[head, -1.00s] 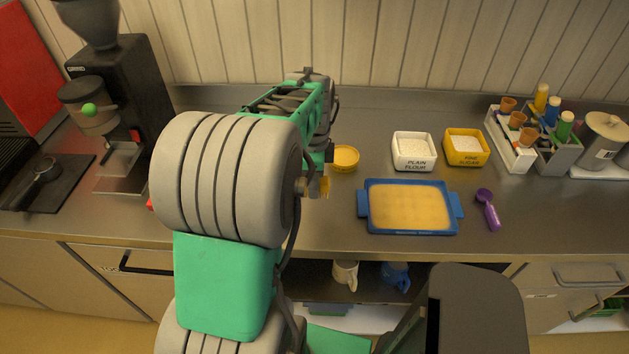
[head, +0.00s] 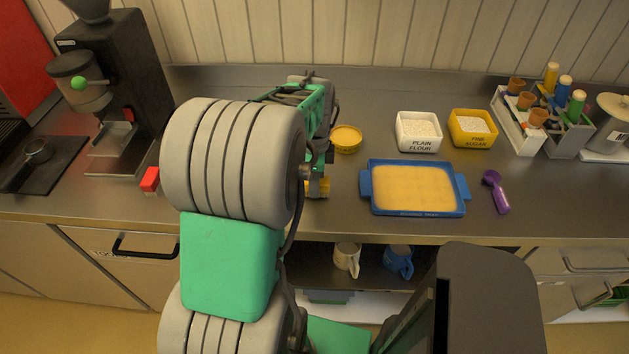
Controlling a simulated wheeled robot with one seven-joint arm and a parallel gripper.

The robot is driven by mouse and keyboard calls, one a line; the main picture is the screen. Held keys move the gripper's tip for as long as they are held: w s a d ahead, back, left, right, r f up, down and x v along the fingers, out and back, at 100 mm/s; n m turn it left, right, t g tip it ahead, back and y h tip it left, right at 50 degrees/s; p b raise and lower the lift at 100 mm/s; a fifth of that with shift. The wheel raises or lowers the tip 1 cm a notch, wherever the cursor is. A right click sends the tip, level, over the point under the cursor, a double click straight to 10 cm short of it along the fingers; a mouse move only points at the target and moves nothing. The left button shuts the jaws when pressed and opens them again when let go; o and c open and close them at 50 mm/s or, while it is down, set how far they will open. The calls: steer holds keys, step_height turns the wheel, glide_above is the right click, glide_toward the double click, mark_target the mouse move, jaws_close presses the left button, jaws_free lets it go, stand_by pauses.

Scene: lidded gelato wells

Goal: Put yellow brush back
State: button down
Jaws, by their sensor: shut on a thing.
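My arm reaches over the counter, and my gripper (head: 316,178) is at its far end, mostly hidden behind my own arm links. A small yellow thing, which looks like the yellow brush (head: 318,188), shows at the gripper. The gripper is shut on it. The brush's full shape and any bristles are hidden, and I cannot tell whether it touches the counter. A red block-like thing with a pale underside (head: 150,179) sits near the front edge at left, and I cannot tell what it is.
A round yellow dish (head: 346,139) stands behind the gripper. To the right are a blue-rimmed tray (head: 465,188), a flour bin (head: 418,133), a sugar bin (head: 472,129), a purple scoop (head: 497,192) and a rack (head: 516,134). A grinder (head: 120,75) stands at left. Mugs sit below.

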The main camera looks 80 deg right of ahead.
steer(key=shift+f, duration=0.45)
steer(key=c, duration=1.3)
jaws_free()
steer(key=shift+c, duration=0.2)
steer(key=shift+o, duration=0.5)
steer(key=o, duration=0.5)
step_height(320, 180, up, 8)
steer(key=p, duration=0.5)
steer(key=shift+r, duration=0.1)
steer(key=shift+w, duration=0.1)
